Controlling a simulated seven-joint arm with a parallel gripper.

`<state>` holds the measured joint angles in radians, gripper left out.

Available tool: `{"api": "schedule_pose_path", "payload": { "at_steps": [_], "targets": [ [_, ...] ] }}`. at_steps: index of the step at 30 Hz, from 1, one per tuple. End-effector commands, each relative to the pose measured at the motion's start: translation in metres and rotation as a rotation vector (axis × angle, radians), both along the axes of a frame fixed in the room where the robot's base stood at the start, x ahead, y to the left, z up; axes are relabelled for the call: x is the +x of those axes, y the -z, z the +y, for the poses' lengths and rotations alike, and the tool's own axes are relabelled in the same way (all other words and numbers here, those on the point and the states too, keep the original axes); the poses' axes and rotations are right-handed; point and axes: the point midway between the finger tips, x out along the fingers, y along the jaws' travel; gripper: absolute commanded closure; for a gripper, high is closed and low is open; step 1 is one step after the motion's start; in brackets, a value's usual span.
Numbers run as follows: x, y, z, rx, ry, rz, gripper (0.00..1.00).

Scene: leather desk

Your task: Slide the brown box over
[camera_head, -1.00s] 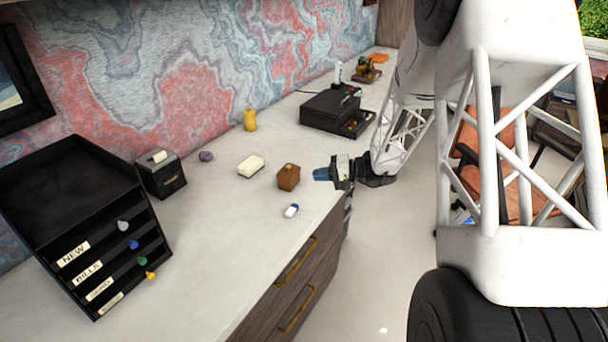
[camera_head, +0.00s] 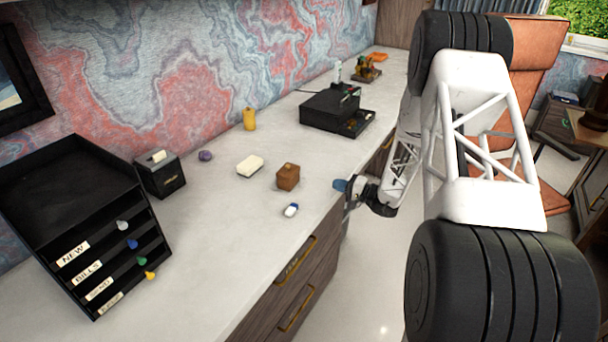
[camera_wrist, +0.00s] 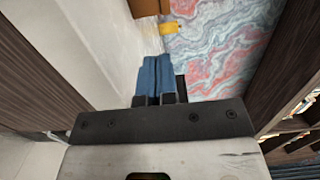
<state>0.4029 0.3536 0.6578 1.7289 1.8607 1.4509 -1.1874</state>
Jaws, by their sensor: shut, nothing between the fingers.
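The brown box (camera_head: 288,177) stands on the pale desk top, near the middle of the head view. It also shows, cut off, at the top edge of the wrist view (camera_wrist: 147,7). My gripper (camera_head: 340,185) is to the right of the box, by the desk's front edge, with a clear gap between them. Its blue fingers (camera_wrist: 153,72) are pressed together in the wrist view and hold nothing.
A yellow cylinder (camera_head: 250,119) stands behind. A black desk unit (camera_head: 331,109) stands farther back. Bare desk lies between box and gripper.

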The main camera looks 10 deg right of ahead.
Motion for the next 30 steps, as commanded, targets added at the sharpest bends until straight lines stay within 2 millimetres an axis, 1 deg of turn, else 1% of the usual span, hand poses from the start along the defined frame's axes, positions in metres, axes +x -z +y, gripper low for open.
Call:
{"api": "schedule_pose_path", "payload": {
  "at_steps": [8, 14, 20, 30],
  "targets": [
    [0.003, 0.0, 0.004, -0.001, -0.001, 0.001, 1.0],
    [0.012, 0.0, 0.014, -0.001, -0.002, 0.001, 1.0],
    [0.027, 0.0, 0.032, 0.0, -0.003, 0.0, 1.0],
    [0.06, 0.0, 0.07, 0.0, -0.003, 0.0, 1.0]
  ]
}}
